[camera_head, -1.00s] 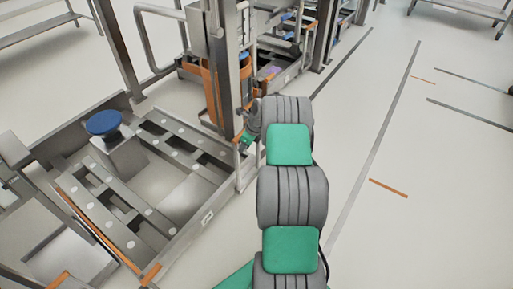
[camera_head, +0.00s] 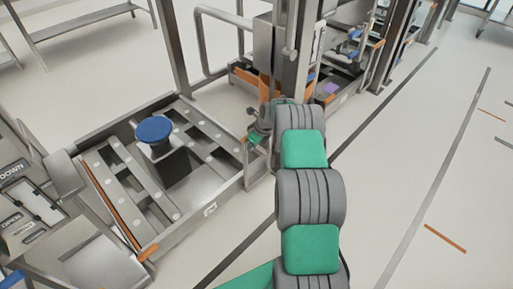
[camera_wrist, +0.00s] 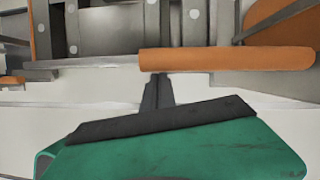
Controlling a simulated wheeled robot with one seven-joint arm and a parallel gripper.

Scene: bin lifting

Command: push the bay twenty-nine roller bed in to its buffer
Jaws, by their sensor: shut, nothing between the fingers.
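A low metal roller bed (camera_head: 205,150) with ball-studded rails lies inside a floor frame (camera_head: 220,203) at left centre in the head view. A blue round disc (camera_head: 154,129) stands on a metal post in the bed area. I cannot tell which part is the buffer, and no bay number is readable. My gripper (camera_head: 256,137) is small and partly hidden at the frame's right side, by the upright post. In the wrist view my gripper (camera_wrist: 158,82) is shut and empty, its tips close to the left end of an orange bar (camera_wrist: 230,60). Contact is unclear.
A steel upright (camera_head: 291,50) with an orange part rises just behind my gripper. A panel marked DOWN (camera_head: 12,178) stands at the left edge. More bays (camera_head: 345,60) stand behind. The floor at right (camera_head: 400,170) is clear, with dark lines and orange marks.

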